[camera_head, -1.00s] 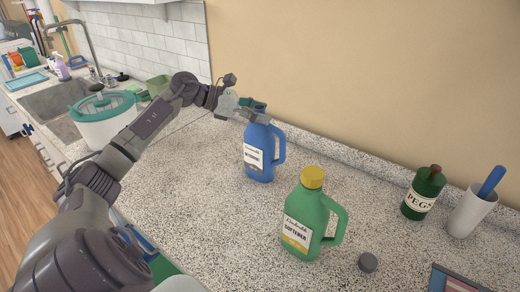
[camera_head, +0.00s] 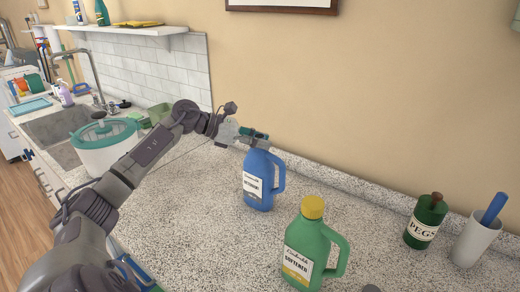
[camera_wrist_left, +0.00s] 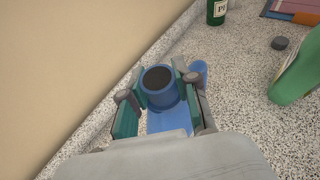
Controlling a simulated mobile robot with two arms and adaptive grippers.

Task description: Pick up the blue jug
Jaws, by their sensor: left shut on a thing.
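The blue jug (camera_head: 258,182), with a white label and a side handle, is upright on the speckled counter in the head view. My left gripper (camera_head: 256,137) is at its top, coming from the left. In the left wrist view, the fingers of my left gripper (camera_wrist_left: 162,98) are shut on either side of the neck of the blue jug (camera_wrist_left: 168,121). The round top looks dark inside a blue rim. The fingers hide part of the neck. I cannot tell any gap under the jug. My right gripper is not in view.
A green softener jug (camera_head: 309,250) with a yellow cap stands in front and to the right. A green PEGS bottle (camera_head: 425,222) and a white cup (camera_head: 474,240) stand at the right. A teal-rimmed white pot (camera_head: 106,152) is beside the sink. The wall runs close behind.

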